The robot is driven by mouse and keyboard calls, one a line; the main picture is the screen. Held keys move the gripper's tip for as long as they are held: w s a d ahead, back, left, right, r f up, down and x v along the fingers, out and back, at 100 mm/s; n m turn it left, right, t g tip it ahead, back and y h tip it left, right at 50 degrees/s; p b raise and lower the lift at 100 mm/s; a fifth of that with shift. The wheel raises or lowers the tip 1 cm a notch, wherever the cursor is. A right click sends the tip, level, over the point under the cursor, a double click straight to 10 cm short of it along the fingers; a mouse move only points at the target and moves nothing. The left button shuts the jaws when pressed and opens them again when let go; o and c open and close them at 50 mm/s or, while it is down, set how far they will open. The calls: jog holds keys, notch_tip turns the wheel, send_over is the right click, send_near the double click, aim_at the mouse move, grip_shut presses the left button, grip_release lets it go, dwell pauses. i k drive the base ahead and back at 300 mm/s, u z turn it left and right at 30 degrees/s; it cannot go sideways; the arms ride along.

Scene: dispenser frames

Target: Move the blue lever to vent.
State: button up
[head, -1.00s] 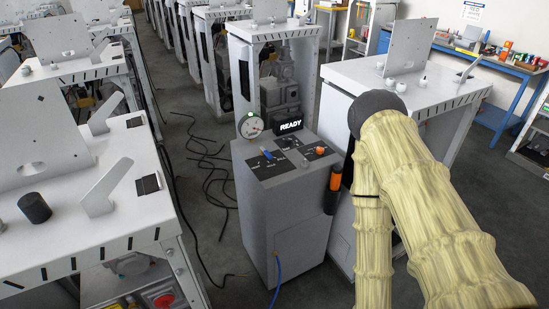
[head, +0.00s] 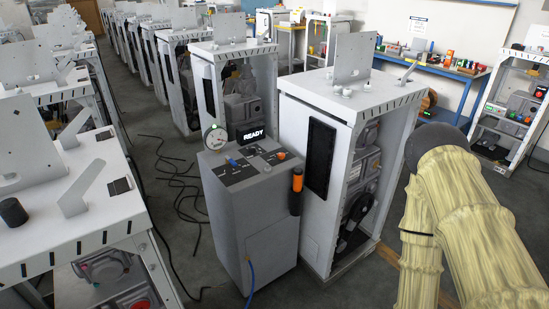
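The blue lever (head: 231,162) is on the dark top panel of a grey dispenser cabinet (head: 252,230), left of centre in the head view. It is small, and which marking it points at is too small to read. An orange knob (head: 281,155) is at the panel's right. My arm, in a pale ribbed cover, is at the right, well apart from the cabinet. My gripper is out of view.
An orange and black handle (head: 296,190) hangs on the cabinet's right side. A tall white machine frame (head: 310,210) stands close to its right. Black cables (head: 178,185) lie on the floor between. A blue hose (head: 250,275) hangs in front.

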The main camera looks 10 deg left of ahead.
aim_at(228, 160)
jog(key=z, duration=0.1)
jog(key=i, duration=0.8)
jog(key=u, duration=1.15)
